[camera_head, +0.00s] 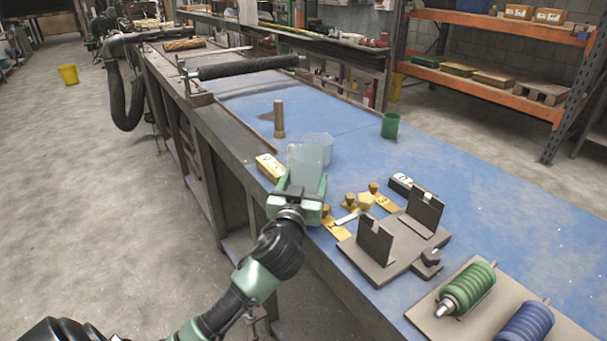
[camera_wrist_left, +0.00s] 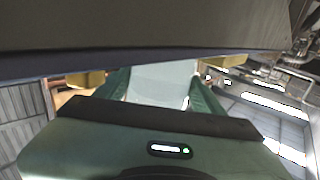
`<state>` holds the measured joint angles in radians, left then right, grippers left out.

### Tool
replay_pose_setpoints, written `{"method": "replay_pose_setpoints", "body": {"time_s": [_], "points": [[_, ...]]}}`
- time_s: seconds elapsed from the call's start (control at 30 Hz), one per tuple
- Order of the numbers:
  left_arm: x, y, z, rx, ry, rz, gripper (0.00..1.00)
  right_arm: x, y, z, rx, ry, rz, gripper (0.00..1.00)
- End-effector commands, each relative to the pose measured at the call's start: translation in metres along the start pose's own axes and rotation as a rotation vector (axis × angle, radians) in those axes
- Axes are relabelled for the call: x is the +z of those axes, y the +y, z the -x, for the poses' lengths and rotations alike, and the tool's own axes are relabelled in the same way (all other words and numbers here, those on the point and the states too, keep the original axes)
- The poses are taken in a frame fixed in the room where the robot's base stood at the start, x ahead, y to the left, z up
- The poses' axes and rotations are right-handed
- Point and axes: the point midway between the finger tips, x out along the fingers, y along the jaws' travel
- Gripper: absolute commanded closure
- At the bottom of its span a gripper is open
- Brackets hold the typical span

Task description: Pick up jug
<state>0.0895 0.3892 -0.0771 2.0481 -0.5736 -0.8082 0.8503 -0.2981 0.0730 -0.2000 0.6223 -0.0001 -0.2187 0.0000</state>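A translucent pale jug (camera_head: 305,158) is near the front left edge of the blue bench. My left gripper (camera_head: 302,184) has its green fingers on either side of it. In the left wrist view the pale jug (camera_wrist_left: 160,82) fills most of the space between the two fingers (camera_wrist_left: 158,92). I cannot tell whether both fingers press on it. It appears to be at bench-top level in that upside-down view. Its lower part is hidden by the gripper. My right gripper is not in view.
A clear beaker-like container (camera_head: 320,146) is close behind the jug. A yellow block (camera_head: 270,167) lies to its left, brass parts (camera_head: 366,201) and a grey bracket fixture (camera_head: 385,252) to its right. A brown cylinder (camera_head: 279,118) and a green cup (camera_head: 390,125) stand farther back.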

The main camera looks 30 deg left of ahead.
Motion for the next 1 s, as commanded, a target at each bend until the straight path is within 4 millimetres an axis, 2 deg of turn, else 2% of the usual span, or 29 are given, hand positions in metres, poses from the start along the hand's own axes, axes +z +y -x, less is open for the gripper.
{"method": "replay_pose_setpoints", "body": {"time_s": [0.03, 0.07, 0.57, 0.77, 1.0], "points": [[0.000, 0.000, 0.000, 0.000, 0.000, -0.001, 0.81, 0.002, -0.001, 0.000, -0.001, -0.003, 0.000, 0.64], [0.000, 0.000, 0.000, 0.000, 0.000, -0.001, 0.88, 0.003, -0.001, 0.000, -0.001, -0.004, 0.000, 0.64], [-0.009, 0.000, 0.000, -0.001, 0.005, 0.000, 0.88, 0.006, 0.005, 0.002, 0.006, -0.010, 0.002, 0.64], [-0.023, -0.001, 0.000, -0.001, 0.006, 0.001, 0.88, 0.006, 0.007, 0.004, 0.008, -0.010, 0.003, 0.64], [-0.052, 0.000, 0.000, -0.001, 0.008, 0.002, 0.88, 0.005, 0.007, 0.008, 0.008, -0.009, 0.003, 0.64]]}}
